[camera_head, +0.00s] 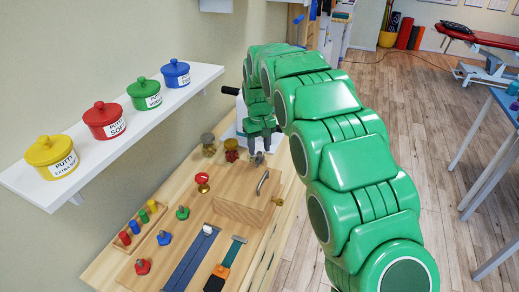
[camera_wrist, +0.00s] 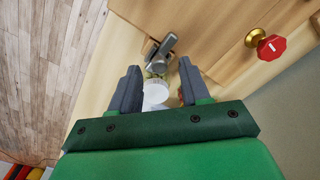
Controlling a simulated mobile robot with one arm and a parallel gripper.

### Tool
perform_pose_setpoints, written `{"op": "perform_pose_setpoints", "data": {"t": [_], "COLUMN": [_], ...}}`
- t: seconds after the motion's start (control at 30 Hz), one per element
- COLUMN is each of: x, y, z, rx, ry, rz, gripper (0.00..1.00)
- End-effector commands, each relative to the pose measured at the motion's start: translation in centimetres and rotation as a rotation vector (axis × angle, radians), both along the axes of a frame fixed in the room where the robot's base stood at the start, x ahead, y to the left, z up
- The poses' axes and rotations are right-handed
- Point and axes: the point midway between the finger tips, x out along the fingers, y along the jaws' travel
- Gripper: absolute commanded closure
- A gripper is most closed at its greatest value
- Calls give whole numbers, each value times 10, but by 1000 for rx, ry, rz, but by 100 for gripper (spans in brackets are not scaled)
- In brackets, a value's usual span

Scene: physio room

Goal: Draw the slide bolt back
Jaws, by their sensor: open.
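The slide bolt (camera_head: 257,158) looks like a small grey metal fitting at the far end of the wooden board, just below my gripper (camera_head: 262,143). In the wrist view the bolt (camera_wrist: 161,48) lies just beyond the fingertips, between their lines, with a dark part at its side. My gripper (camera_wrist: 159,71) is open, pointing down, with nothing held. A white ribbed round piece (camera_wrist: 155,94) shows between the fingers. Whether the fingers touch the bolt is not clear, and the gripper partly hides it in the head view.
The board (camera_head: 120,262) carries a red knob (camera_head: 202,178), a metal pull handle (camera_head: 263,182), a brass knob (camera_head: 278,201), coloured pegs and straps. A white shelf (camera_head: 110,141) with putty pots overhangs the left side.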

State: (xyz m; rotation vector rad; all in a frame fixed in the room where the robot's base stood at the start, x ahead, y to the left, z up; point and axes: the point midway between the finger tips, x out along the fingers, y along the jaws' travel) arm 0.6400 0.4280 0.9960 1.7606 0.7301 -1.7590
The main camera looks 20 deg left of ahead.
Motion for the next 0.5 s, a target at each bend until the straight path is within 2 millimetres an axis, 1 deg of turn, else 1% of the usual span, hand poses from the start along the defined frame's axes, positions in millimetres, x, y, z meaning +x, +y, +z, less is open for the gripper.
{"op": "perform_pose_setpoints", "data": {"t": [0.03,0.13,0.4,0.43,0.5], "x": [-1,-1,-1,-1,0], "y": [0,-1,-1,-1,-1], "z": [-6,-13,-15,-15,-14], "rx": [-2,-3,-2,-1,-1], "ry": [4,4,2,1,1], "rz": [0,0,-1,-1,-1], "gripper": [54,54,54,57,68]}}
